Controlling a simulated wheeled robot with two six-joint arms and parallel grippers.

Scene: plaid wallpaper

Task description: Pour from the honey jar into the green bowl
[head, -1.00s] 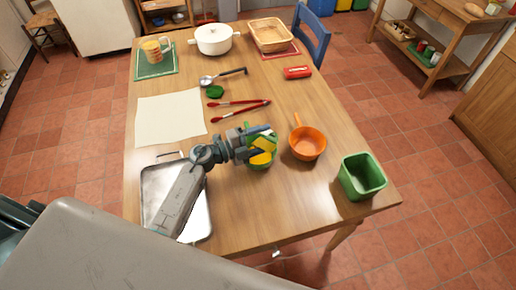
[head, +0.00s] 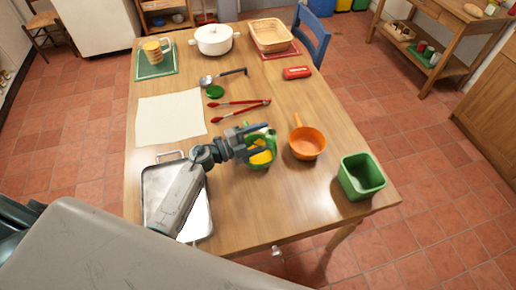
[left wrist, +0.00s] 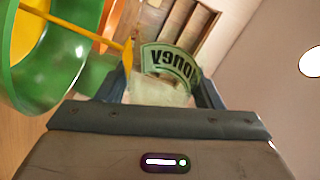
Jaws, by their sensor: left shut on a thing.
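My left gripper (head: 262,142) is shut on the honey jar, above the green bowl, in the head view. In the left wrist view the jar (left wrist: 160,92) is clear glass, with a green label whose "Honey" lettering shows upside down. The jar is tipped. A thin yellow strand runs from near the jar to the yellow contents of the green bowl (left wrist: 85,75). In the head view the round green bowl (head: 273,153) stands on the table, partly hidden by the gripper, with yellow inside. The jar is mostly hidden there. My right gripper is not in view.
An orange pan (head: 307,143) stands just right of the bowl, and a square green container (head: 362,178) sits near the right corner. A metal tray (head: 150,185) lies under my left arm.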

